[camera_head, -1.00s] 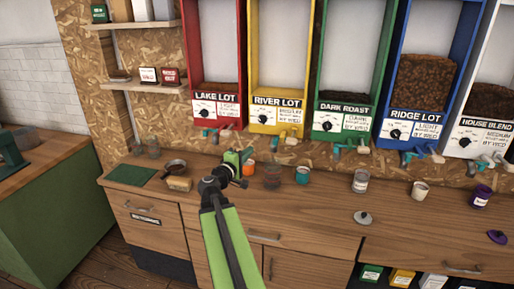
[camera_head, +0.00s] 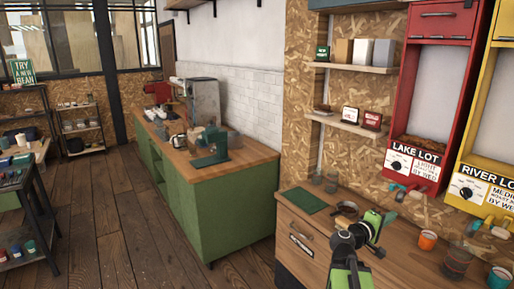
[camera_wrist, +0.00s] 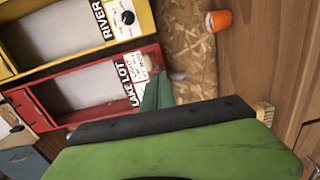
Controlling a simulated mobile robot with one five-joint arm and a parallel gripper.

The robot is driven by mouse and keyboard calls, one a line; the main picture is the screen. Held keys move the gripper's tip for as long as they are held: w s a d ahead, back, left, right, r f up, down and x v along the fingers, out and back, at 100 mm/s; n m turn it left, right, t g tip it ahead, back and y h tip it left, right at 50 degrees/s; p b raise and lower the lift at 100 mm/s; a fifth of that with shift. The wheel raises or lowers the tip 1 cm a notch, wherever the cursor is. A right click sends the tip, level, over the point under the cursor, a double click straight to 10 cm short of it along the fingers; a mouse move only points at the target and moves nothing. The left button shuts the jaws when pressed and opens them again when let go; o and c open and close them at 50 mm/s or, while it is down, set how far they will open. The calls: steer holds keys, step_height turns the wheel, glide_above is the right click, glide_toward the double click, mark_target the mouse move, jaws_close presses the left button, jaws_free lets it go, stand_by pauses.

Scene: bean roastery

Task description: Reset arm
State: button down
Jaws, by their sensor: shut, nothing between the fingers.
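My gripper (camera_head: 384,224) is at the lower right of the head view, on my folded green and black arm. It is shut and empty, above the wooden counter (camera_head: 398,262) below the red LAKE LOT dispenser (camera_head: 414,165). A dark pan (camera_head: 345,210) lies just left of it and a green mat (camera_head: 303,201) farther left.
An orange cup (camera_head: 427,240), a clear glass (camera_head: 456,262) and a teal cup (camera_head: 499,278) stand to the right on the counter. The yellow RIVER LOT dispenser (camera_head: 485,190) hangs beyond. A green cabinet (camera_head: 232,215) stands at centre. Wooden floor (camera_head: 120,220) is open at left.

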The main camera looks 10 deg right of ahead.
steer(key=w+a+f+m+y, duration=0.1)
steer(key=w+a+f+y, duration=0.15)
steer(key=a+f, duration=0.45)
steer(key=w+a+f+y, duration=0.1)
steer(key=a+f+y, duration=0.2)
steer(key=a, duration=0.7)
steer(key=w+a+f+m+y, duration=0.1)
steer(key=w+a+f+y, duration=0.15)
steer(key=a+f, duration=0.5)
steer(key=s+a+f+g+y, duration=0.1)
steer(key=s+a+f+y, duration=0.1)
steer(key=a, duration=0.4)
steer(key=s+a+f+g+y, duration=0.1)
steer(key=s+a+g+y, duration=0.1)
steer(key=s+a+y, duration=0.2)
steer(key=s+a+f+m+g+y, duration=0.1)
steer(key=s+a+f+g+y, duration=0.1)
steer(key=a, duration=0.7)
steer(key=shift+s+a+f+y, duration=0.2)
steer(key=shift+s+f+y, duration=0.15)
steer(key=shift+s, duration=0.3)
